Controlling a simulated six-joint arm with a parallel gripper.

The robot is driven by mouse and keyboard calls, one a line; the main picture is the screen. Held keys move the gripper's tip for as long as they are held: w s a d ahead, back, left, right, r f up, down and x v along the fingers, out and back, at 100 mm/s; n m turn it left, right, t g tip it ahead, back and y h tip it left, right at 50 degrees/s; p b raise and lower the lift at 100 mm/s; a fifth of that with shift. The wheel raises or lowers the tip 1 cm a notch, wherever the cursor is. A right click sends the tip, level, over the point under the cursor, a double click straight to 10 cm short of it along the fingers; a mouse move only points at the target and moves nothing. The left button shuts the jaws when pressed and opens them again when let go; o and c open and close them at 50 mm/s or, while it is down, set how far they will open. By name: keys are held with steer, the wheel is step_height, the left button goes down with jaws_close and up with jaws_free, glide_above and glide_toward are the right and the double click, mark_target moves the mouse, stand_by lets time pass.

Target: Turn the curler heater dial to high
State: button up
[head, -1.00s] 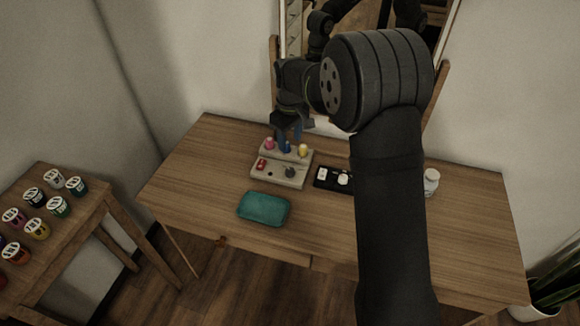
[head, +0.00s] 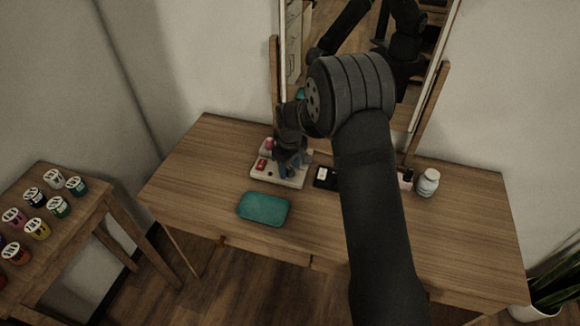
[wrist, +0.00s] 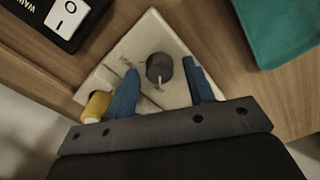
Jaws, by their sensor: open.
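In the head view the dial is hidden by my gripper. My gripper (wrist: 165,80) is open, its two blue fingers on either side of the dial. I cannot tell whether they touch it. A yellow roller (wrist: 97,106) shows beside the left finger, and a pink roller (head: 269,143) shows in the head view.
A teal case (head: 264,207) lies in front of the heater. A black device with a white switch (head: 324,176) stands to its right, and a white bottle (head: 428,182) farther right. A mirror (head: 440,60) stands behind. The table's front is mostly clear.

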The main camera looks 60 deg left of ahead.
steer(key=c, duration=1)
steer(key=shift+m, duration=0.4)
steer(key=m, duration=1.4)
steer(key=shift+m, duration=0.4)
steer(key=m, duration=0.4)
steer(key=shift+m, duration=0.3)
